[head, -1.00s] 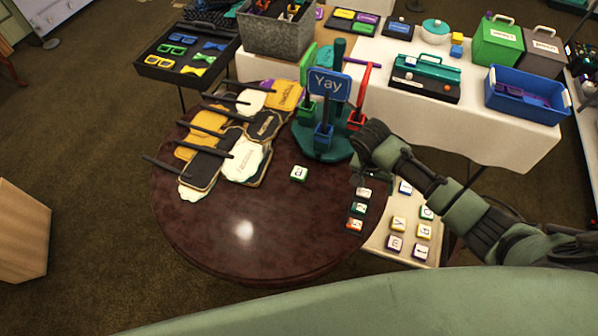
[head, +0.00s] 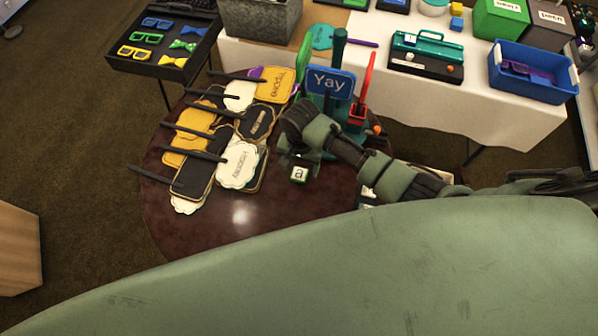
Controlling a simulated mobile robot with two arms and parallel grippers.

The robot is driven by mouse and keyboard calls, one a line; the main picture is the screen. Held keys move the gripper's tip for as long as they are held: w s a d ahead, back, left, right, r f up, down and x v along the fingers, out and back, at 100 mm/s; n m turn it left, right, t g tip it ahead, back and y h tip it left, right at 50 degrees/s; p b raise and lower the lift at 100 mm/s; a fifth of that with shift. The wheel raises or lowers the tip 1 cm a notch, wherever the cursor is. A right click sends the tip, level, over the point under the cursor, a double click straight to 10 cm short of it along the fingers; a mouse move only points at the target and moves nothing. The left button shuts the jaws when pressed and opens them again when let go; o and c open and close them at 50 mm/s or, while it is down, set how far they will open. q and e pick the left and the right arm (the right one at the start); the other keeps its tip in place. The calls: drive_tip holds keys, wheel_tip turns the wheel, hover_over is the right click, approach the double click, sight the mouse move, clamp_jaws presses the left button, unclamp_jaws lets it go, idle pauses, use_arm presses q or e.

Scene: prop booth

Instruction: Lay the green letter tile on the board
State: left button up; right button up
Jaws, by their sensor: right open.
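The green letter tile (head: 299,174), with a white face marked "a", lies on the round dark table (head: 215,235). My right gripper (head: 300,162) is open, just above and behind the tile; its fingertips are small and dark, and I cannot tell whether they touch it. The board is mostly hidden behind my right arm and my body; only a bit of a pale letter tile (head: 367,193) shows at the table's right side. My left gripper is not in view.
Paddle-shaped signs (head: 205,150) cover the table's left half. A teal stand with a blue "Yay" sign (head: 330,82) rises behind my gripper. The table's front is bare.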

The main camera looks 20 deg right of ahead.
sight(299, 174)
drive_tip(key=f, duration=0.2)
drive_tip(key=shift+w+f, duration=0.25)
drive_tip(key=shift+f, duration=0.95)
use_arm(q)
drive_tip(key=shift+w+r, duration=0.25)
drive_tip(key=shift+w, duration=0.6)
use_arm(e)
clamp_jaws()
drive_tip(key=shift+r, duration=0.1)
